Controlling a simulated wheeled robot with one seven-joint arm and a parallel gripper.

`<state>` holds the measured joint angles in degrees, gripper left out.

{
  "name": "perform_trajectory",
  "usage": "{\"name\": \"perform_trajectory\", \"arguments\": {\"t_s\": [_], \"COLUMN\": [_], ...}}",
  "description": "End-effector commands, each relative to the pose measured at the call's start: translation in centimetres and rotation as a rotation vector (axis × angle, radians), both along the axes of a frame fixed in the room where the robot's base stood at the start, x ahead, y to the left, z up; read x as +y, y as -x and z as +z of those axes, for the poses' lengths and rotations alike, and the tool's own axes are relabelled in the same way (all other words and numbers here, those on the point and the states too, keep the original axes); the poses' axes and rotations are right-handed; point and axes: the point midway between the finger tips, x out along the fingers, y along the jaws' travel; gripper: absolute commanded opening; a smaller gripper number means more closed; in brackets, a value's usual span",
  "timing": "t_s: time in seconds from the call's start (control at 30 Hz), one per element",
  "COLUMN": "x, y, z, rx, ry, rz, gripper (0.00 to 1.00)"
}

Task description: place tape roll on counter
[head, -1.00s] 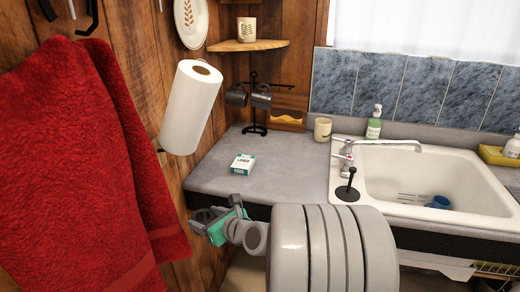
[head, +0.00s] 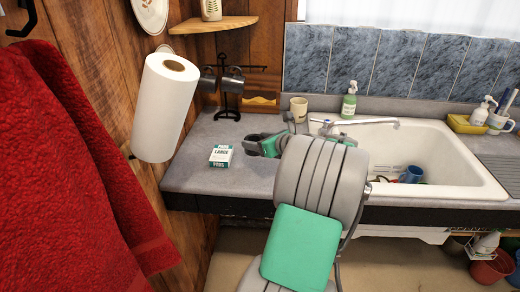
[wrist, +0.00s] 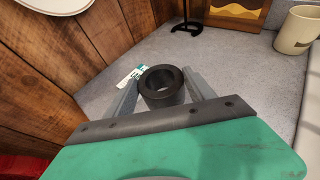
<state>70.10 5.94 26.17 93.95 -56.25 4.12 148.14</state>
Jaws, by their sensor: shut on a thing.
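A black tape roll (wrist: 163,88) sits between the fingers of my gripper (wrist: 163,96) in the wrist view, with its open hole facing up. My gripper is shut on it. In the head view my gripper (head: 252,146) is over the grey counter (head: 195,180), just right of a small white and green box, and the roll is hard to make out there. The counter also shows behind the roll in the wrist view (wrist: 225,62). I cannot tell how high the roll is above the counter.
The small box (head: 221,156) lies close left of my gripper. A mug rack (head: 229,98) and a cream mug (head: 299,109) stand behind. The sink (head: 440,160) is at right. A paper towel roll (head: 163,110) and a red towel (head: 60,170) hang at left. Bare counter lies around the box.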

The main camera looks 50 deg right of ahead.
Motion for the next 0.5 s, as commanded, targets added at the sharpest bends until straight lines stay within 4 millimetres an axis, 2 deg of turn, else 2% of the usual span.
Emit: {"name": "perform_trajectory", "arguments": {"t_s": [0.1, 0.27, 0.4, 0.5], "x": [-1.7, -2.8, -2.8, -2.8], "y": [-0.6, -0.9, -0.9, -0.9], "z": [-1.9, -3.4, -5.7, -6.3], "rx": [-0.002, -0.002, -0.001, -0.003], "ry": [0.001, 0.001, -0.001, 0.004], "rz": [-0.001, -0.003, -0.003, -0.003], "gripper": [0.18, 0.18, 0.18, 0.18]}}
